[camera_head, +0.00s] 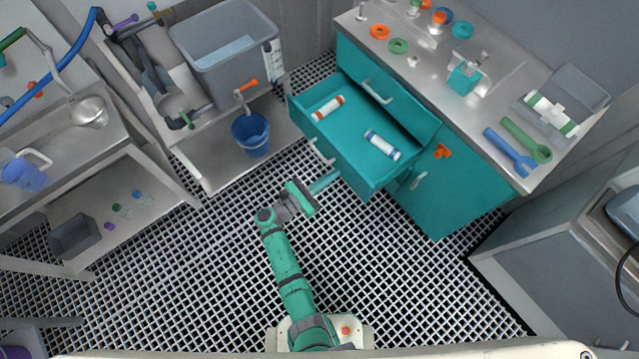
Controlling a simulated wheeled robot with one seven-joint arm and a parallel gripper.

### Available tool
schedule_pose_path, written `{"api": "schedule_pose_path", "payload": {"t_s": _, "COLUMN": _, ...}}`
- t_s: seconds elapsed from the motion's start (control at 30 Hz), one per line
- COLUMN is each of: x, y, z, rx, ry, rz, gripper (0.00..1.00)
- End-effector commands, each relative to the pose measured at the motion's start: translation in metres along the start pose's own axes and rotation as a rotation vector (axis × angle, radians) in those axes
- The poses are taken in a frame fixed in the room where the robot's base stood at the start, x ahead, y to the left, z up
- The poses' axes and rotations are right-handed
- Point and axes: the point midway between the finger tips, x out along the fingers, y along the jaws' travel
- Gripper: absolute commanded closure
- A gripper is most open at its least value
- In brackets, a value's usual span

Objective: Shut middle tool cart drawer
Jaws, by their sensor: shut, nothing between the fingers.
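The teal tool cart (470,195) stands at the right under a metal worktop. One of its drawers (352,132) is pulled out towards the lower left, below a closed upper drawer (405,105) with a pale handle. In the open drawer lie a white cylinder with orange-red ends (328,107) and a white cylinder with blue ends (382,145). The open drawer's pale handle (321,154) shows on its front. My gripper (331,178) is shut and empty, just in front of the drawer's front, by the handle's lower end. I cannot tell whether it touches.
A cart door with a pale handle (418,181) is right of the drawer. A bench with a blue bucket (251,134) and grey tub (225,45) stands at the left. The worktop (455,55) holds tools and rings. The grating floor (400,285) is clear around my arm.

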Motion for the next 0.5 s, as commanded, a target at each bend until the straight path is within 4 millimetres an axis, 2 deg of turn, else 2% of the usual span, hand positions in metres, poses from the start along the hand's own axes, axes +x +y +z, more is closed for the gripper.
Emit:
{"api": "schedule_pose_path", "payload": {"t_s": 0.03, "x": 0.009, "y": -0.001, "z": 0.000, "rx": 0.000, "ry": 0.000, "rz": -0.003, "gripper": 1.00}}
{"api": "schedule_pose_path", "payload": {"t_s": 0.2, "x": 0.030, "y": 0.000, "z": 0.000, "rx": 0.000, "ry": -0.001, "rz": -0.002, "gripper": 1.00}}
{"api": "schedule_pose_path", "payload": {"t_s": 0.5, "x": 0.042, "y": 0.000, "z": 0.000, "rx": 0.000, "ry": 0.000, "rz": 0.000, "gripper": 1.00}}
